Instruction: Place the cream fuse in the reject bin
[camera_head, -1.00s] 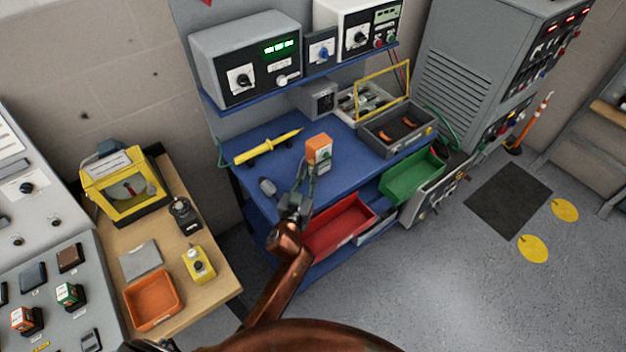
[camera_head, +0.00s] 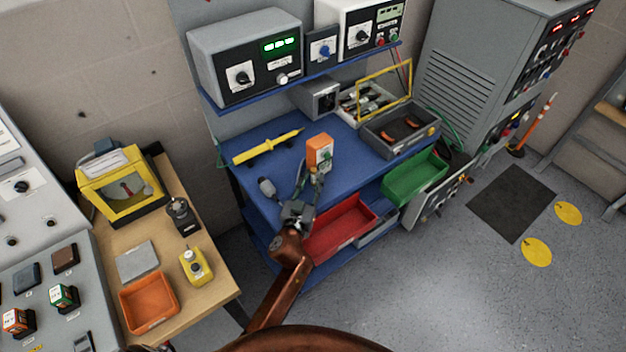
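I cannot make out a cream fuse in the head view. The red bin (camera_head: 341,231) sits low at the front of the blue bench and looks like the reject bin, though no label is readable. My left gripper (camera_head: 311,176) is above the bench's front part, behind the red bin in the picture. Its fingertips are close to an orange and pale block (camera_head: 319,151); I cannot tell whether they touch it. The fingers are too small to show whether they hold anything. A small grey cylinder (camera_head: 267,188) lies left of the gripper. My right gripper is not in view.
A green bin (camera_head: 414,178) is right of the red one. A yellow probe (camera_head: 268,147) and an open grey case (camera_head: 399,132) lie on the blue bench (camera_head: 357,163). A wooden table (camera_head: 207,298) at left holds an orange tray (camera_head: 149,302).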

